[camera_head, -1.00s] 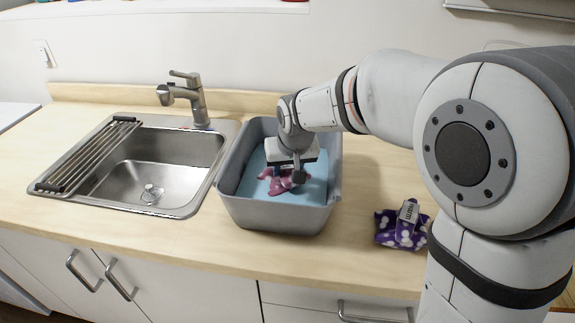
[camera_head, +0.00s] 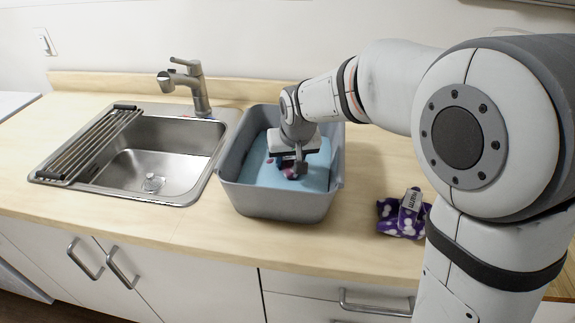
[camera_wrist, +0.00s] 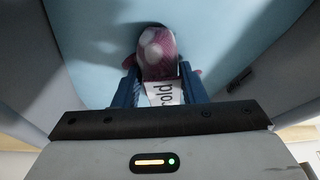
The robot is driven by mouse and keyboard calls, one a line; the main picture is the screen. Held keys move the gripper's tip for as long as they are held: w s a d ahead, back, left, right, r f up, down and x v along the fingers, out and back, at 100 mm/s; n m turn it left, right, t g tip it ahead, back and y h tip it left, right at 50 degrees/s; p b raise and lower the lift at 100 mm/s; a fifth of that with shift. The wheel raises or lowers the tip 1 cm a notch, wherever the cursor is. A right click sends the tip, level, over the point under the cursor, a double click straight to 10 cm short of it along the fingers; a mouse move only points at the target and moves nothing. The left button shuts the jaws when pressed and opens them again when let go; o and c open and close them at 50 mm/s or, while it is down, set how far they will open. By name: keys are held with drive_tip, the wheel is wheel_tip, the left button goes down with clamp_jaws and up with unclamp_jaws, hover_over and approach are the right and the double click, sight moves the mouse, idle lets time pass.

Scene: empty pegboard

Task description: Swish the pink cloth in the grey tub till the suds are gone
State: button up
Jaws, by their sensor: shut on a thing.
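The grey tub (camera_head: 281,204) stands on the counter to the right of the sink and holds light blue water (camera_head: 315,178). My gripper (camera_head: 294,171) is down inside the tub, shut on the pink cloth (camera_head: 287,171). In the wrist view, the pink cloth (camera_wrist: 158,50) with pale spots sits between my blue fingers, with a white tag lettered "old" in front of it. Most of the cloth is hidden under the water or behind my gripper. I see no clear suds on the water.
A steel sink (camera_head: 155,170) with a faucet (camera_head: 190,88) and a roll-up drying rack (camera_head: 92,145) is at the left. A purple spotted cloth with a tag (camera_head: 402,217) lies on the counter right of the tub. The counter front between sink and tub is clear.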

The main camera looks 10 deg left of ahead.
drive_tip(key=shift+w, duration=0.55)
drive_tip(key=shift+s+b, duration=0.65)
drive_tip(key=shift+s, duration=0.9)
drive_tip(key=shift+w, duration=0.1)
drive_tip(key=shift+w+p, duration=0.35)
drive_tip(key=shift+w, duration=1.1)
drive_tip(key=shift+s, duration=0.1)
drive_tip(key=shift+s+b, duration=0.55)
drive_tip(key=shift+s, duration=0.9)
